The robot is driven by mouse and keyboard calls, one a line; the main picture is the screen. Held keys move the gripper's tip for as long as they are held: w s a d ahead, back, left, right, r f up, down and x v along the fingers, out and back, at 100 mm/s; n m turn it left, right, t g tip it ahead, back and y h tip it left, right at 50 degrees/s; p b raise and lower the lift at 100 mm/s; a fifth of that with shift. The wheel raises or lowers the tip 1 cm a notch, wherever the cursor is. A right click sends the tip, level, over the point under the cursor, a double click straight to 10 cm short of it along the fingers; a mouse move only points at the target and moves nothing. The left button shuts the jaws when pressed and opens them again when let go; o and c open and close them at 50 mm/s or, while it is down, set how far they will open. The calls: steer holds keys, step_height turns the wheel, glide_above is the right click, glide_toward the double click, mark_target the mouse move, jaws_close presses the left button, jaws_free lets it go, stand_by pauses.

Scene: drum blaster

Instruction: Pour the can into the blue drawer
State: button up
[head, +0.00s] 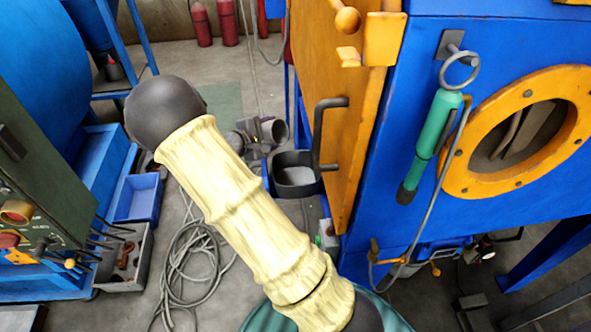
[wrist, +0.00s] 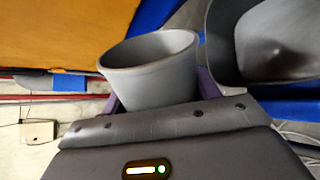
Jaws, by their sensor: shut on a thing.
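My gripper (wrist: 160,90) is shut on a grey, round can (wrist: 147,70). The can's wide open rim shows in the wrist view, with purple finger parts at both sides. The inside bottom is hidden. In the head view, a grey round shape (head: 273,130) beside the orange door looks like the can, with grey wrist parts to its left. My patterned arm crosses the middle and hides part of the forearm. A blue open-topped box (head: 138,198), which looks like the blue drawer, is at left, apart from the can. Its inside looks empty.
A dark open bin (head: 295,174) is just below the can in the head view; a dark bin (wrist: 225,45) is beside it in the wrist view. An orange door (head: 345,130) with a black handle stands right. A grey tray (head: 125,280) and coiled cable (head: 190,265) lie at left.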

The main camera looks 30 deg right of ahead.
mark_target(278, 141)
steer(key=shift+s+f+m+t+y+b, duration=0.1)
steer(key=shift+f+m+t+y+b, duration=0.5)
steer(key=shift+b, duration=2.05)
steer(key=b, duration=0.3)
steer(key=s+d+f+m+b, duration=0.1)
steer(key=b, duration=0.2)
steer(key=shift+s+d+f+b, duration=0.1)
steer(key=shift+s+f+b, duration=0.05)
steer(key=shift+s+b, duration=0.15)
steer(key=shift+r+m+t+b, duration=0.3)
steer(key=shift+r+m, duration=0.1)
steer(key=shift+b, duration=0.75)
steer(key=shift+s+r+m+y+b, duration=0.1)
steer(key=shift+r+m+y+b, duration=0.2)
steer(key=shift+r+m+b, duration=0.15)
steer(key=shift+f+t, duration=0.1)
steer(key=shift+t, duration=0.2)
steer(key=shift+f+m+b, duration=0.25)
steer(key=shift+b, duration=1.5)
steer(key=shift+s+d+b, duration=0.2)
steer(key=shift+b, duration=0.25)
steer(key=shift+a+t+b, duration=0.1)
steer(key=shift+t+b, duration=0.2)
steer(key=shift+b, duration=0.05)
